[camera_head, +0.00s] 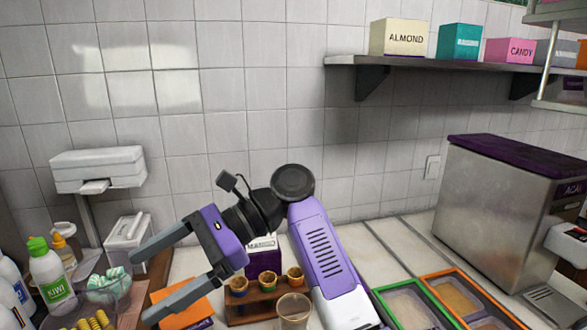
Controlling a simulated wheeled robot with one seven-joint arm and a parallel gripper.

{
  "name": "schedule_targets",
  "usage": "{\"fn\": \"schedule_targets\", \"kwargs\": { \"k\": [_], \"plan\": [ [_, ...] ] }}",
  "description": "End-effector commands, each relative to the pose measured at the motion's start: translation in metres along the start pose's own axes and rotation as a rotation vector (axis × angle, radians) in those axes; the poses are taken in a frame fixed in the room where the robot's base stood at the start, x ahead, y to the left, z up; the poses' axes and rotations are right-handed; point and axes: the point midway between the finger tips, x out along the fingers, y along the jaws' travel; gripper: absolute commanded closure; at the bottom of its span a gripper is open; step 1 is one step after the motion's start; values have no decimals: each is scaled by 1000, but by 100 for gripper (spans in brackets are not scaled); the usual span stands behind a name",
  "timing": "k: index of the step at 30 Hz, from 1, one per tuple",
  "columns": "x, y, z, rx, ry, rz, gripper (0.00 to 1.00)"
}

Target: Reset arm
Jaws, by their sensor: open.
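My gripper (138,283) is at the left-centre of the head view, with its two grey fingers spread wide apart and pointing left and down. Nothing is between the fingers. The purple and white arm rises from the counter at lower centre, bends at a dark joint and holds the gripper in the air. An orange box (186,310) shows beyond and below the lower finger.
A wooden holder (262,302) with several small cups and a clear cup (293,309) stand by the arm. A kiwi bottle (50,277) is at left. Topping trays (460,299) and a steel machine (500,215) are at right. A shelf (440,62) holds boxes.

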Motion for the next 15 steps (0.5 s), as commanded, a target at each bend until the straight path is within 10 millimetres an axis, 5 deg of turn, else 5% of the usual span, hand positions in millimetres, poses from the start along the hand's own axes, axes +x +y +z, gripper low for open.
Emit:
{"fn": "schedule_targets", "kwargs": {
  "k": [8, 15],
  "plan": [
    [-8, -51, 4, -277, 90, -234, 10],
    [-21, -85, -40, -555, 265, -504, 10]
  ]
}}
